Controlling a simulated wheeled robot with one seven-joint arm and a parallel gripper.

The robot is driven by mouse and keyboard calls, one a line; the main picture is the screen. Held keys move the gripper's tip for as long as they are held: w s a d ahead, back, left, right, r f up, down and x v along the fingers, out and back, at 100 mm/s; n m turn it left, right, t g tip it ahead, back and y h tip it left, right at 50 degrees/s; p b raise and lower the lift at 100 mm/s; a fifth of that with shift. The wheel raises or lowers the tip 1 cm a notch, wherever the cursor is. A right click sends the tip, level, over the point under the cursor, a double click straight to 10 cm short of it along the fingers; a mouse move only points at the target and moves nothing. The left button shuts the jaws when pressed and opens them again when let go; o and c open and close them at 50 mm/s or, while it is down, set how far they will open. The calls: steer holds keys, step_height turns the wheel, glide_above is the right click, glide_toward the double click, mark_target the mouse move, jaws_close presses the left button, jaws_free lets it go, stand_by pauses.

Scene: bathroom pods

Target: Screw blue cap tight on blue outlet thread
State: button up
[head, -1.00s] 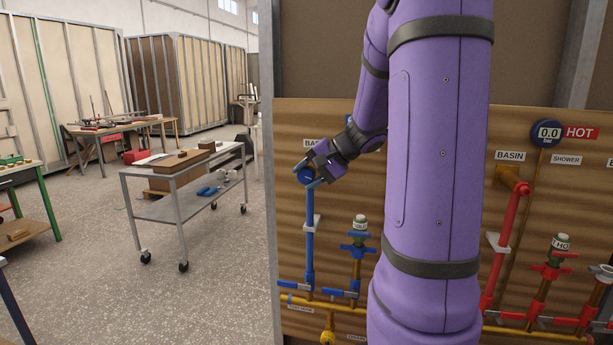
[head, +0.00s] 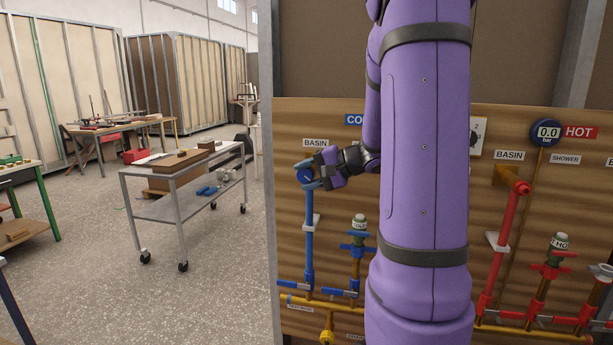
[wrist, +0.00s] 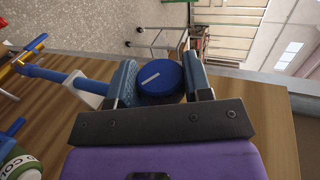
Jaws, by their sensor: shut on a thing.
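The blue cap (wrist: 160,80) is round with a white line across its face. It sits between the two blue-padded fingers of my gripper (wrist: 162,84) in the wrist view, and they are shut on it. In the head view my gripper (head: 306,174) is at the top of the blue outlet pipe (head: 310,245), below the left BASIN label. The pipe (wrist: 50,74) runs up to the fingers in the wrist view. The cap and fingers hide the outlet thread, so I cannot tell how far the cap is seated.
A wooden board (head: 340,115) stands behind the pipes. A blue valve (head: 358,250) with a capped stub is right of the blue pipe. Red pipework (head: 512,225) is farther right. A metal trolley (head: 185,190) stands left on open floor.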

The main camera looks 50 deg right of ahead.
steer(key=shift+f, duration=0.15)
steer(key=shift+f+t+y, duration=0.1)
steer(key=shift+t+y, duration=0.5)
steer(key=shift+t, duration=0.1)
steer(key=shift+t+y, duration=0.4)
steer(key=shift+t, duration=0.3)
steer(key=o, duration=0.8)
